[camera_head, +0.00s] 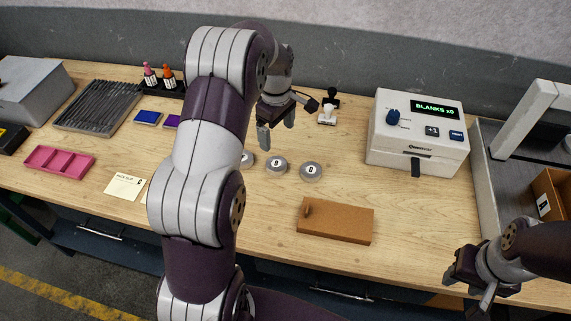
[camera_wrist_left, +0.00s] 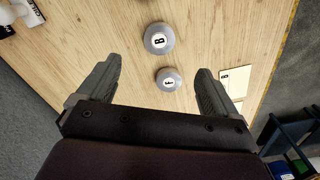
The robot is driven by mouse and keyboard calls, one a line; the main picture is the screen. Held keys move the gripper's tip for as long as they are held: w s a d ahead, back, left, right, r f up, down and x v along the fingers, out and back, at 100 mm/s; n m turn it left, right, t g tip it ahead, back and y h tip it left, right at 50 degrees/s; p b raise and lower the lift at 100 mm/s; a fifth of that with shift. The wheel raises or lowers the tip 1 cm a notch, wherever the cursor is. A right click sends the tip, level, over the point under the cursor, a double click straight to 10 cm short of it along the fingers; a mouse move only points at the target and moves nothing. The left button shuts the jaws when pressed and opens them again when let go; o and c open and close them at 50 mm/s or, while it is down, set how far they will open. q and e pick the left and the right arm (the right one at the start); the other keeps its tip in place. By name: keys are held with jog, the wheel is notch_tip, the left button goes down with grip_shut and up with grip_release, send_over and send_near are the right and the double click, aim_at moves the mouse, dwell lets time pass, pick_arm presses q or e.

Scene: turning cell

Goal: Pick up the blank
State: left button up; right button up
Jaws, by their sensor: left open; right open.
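Several grey round lidded pieces with letter labels stand in a row on the wooden bench. In the head view I see a middle piece (camera_head: 276,165), a right piece (camera_head: 310,171) and a left piece (camera_head: 248,159) partly behind my arm. I cannot tell which thing is the blank. My left gripper (camera_head: 277,126) is open and empty above and behind the row. In the left wrist view, a piece marked F (camera_wrist_left: 168,80) shows between the spread fingers and one marked B (camera_wrist_left: 158,39) beyond them. My right gripper (camera_head: 470,275) is open at the lower right.
A white counter box (camera_head: 418,135) reading "BLANKS x0" stands right of the row. A brown block (camera_head: 335,221) lies in front. A pink tray (camera_head: 60,160), slip card (camera_head: 125,185) and dark ribbed tray (camera_head: 97,106) lie left.

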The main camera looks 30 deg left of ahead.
pick_arm(q)
notch_tip(320, 180, down, 3)
jog(key=p, duration=0.2)
send_over(277, 163)
notch_tip(277, 163, down, 4)
jog(key=shift+s+d+f, duration=0.15)
jog(key=f, duration=0.1)
jog(key=f+p, duration=0.1)
jog(key=f, duration=0.1)
jog(key=f+p, duration=0.1)
jog(key=f, duration=0.1)
jog(key=shift+a+f, duration=0.1)
jog(key=shift+a, duration=0.2)
jog(key=shift+f, duration=0.15)
jog(key=shift+d, duration=0.1)
jog(key=shift+c, duration=0.9)
jog(key=c, duration=1.1)
jog(key=shift+o, duration=0.2)
pick_arm(e)
jog(key=r, duration=0.4)
jog(key=shift+s+a, duration=0.15)
jog(key=shift+a, duration=0.15)
pick_arm(q)
jog(key=shift+r, duration=0.2)
pick_arm(e)
jog(key=shift+f, duration=0.15)
